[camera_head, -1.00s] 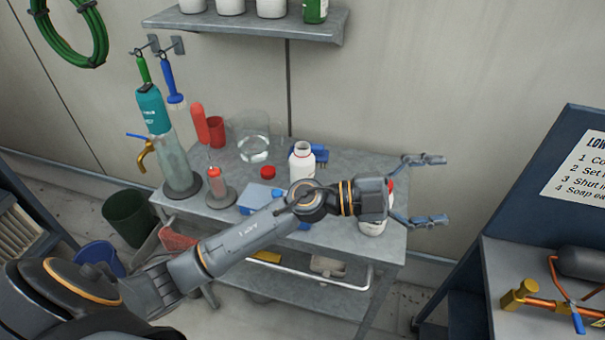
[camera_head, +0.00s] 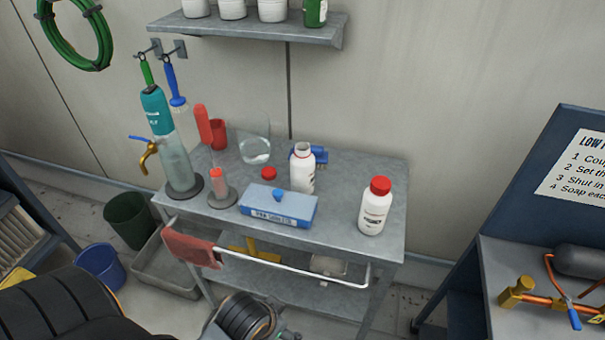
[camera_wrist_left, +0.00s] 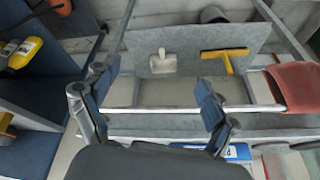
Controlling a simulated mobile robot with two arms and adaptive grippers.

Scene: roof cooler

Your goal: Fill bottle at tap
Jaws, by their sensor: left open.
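A brass tap (camera_head: 149,156) with a blue lever is at the left end of the cart, beside a tall clear cylinder with a teal top (camera_head: 172,150). An open white bottle (camera_head: 302,171) stands upright mid-cart, its neck uncovered. A loose red cap (camera_head: 268,173) lies to its left. Another white bottle with a red cap (camera_head: 375,207) stands upright near the cart's right front. My left gripper (camera_wrist_left: 155,84) is open and empty in the left wrist view, in front of the cart's rail and lower shelf. Its fingers are not visible in the head view. My right gripper is not in view.
A blue box (camera_head: 277,207) sits at the cart's front edge. A rail with a red cloth (camera_head: 190,247) runs along the front. The lower shelf holds a yellow tool (camera_wrist_left: 226,58).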

